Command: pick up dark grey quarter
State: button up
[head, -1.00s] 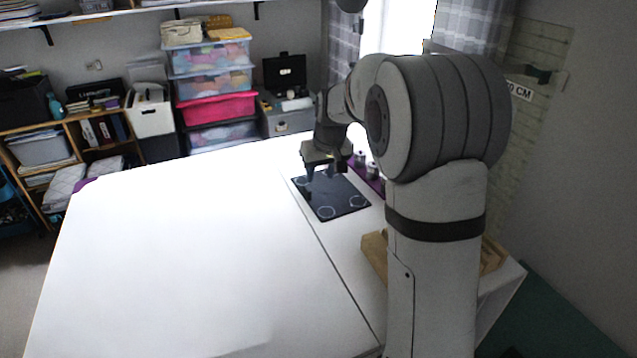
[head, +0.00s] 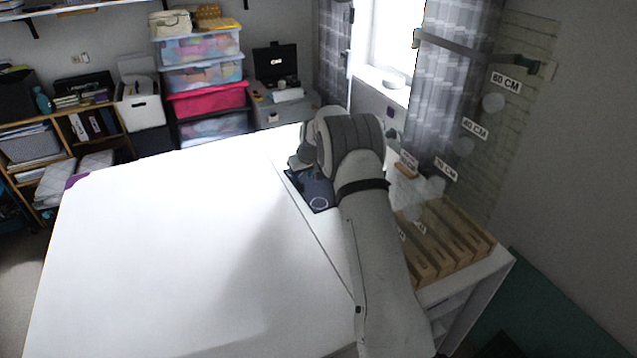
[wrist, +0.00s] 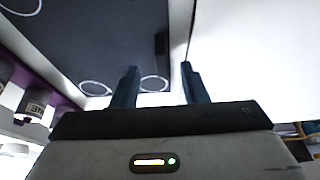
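No separate dark grey quarter can be made out with certainty. In the wrist view a dark grey board (wrist: 95,40) with white circle outlines lies on the white surface, and a small black block-like shape (wrist: 161,45) shows at its edge. The board also shows in the head view (head: 318,190), partly hidden by my arm. My gripper (wrist: 160,72) is open and empty, its two fingers apart over the board's edge, with one circle outline between them. In the head view its fingers are hidden behind my arm.
Labelled grey cylinders (wrist: 32,105) stand on a purple strip (wrist: 62,100) beside the board. A slotted wooden rack (head: 450,245) and clear rulers with centimetre labels (head: 505,82) are at the right. The large white table (head: 170,240) at left is clear.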

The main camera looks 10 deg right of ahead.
aim_at(300, 180)
jog(key=shift+p+x, duration=0.95)
jog(key=shift+x, duration=1.45)
jog(key=shift+w+a+r, duration=0.1)
jog(key=shift+w+a, duration=0.1)
jog(key=shift+c, duration=0.4)
grip_shut()
